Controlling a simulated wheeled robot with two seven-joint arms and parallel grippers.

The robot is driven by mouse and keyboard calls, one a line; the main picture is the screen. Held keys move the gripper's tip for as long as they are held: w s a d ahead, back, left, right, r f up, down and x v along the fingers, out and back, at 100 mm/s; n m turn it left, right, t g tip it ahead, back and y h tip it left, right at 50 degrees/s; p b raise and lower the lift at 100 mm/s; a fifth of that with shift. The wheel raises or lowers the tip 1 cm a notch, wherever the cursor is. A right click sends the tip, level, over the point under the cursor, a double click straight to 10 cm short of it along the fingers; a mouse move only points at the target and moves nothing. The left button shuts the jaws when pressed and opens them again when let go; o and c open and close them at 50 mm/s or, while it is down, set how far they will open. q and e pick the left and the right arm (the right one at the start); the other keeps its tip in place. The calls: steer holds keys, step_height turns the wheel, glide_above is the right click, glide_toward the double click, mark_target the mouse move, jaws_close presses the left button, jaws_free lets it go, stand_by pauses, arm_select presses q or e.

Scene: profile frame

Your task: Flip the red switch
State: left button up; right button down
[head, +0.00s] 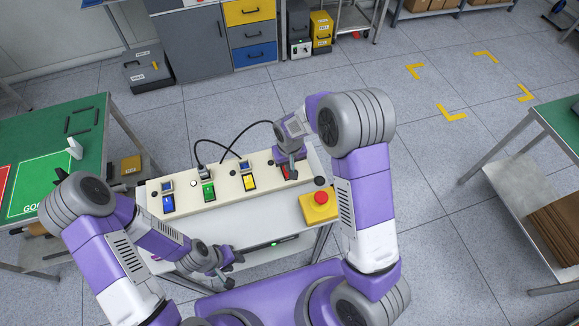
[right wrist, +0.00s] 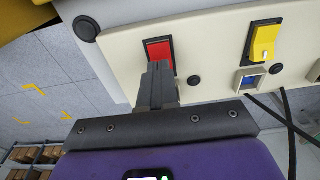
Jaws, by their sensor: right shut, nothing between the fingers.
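The red switch (right wrist: 159,49) is a red rocker in a black frame on a cream sloped panel (head: 215,203). In the head view it is mostly hidden under my right gripper (head: 290,172). In the right wrist view my right gripper (right wrist: 158,66) is shut and empty, with its fingertips over the near edge of the red rocker. I cannot tell whether they touch it. My left gripper (head: 232,269) is in front of the panel, low by the cart, with its fingers apart and nothing between them.
The panel also has blue (head: 169,204), green (head: 208,192) and yellow (head: 249,182) switches; the yellow one shows in the right wrist view (right wrist: 263,42). A yellow box with a red button (head: 320,204) stands right of the panel. Black cables rise behind it.

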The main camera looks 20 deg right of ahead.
arm_select(q)
step_height(320, 180, up, 4)
steer(key=p, duration=0.3)
steer(key=shift+s+d+r, duration=0.1)
steer(key=shift+s, duration=0.05)
arm_select(e)
step_height(320, 180, up, 6)
steer(key=s, duration=0.2)
steer(key=shift+a, duration=0.2)
steer(key=shift+w+f, duration=0.15)
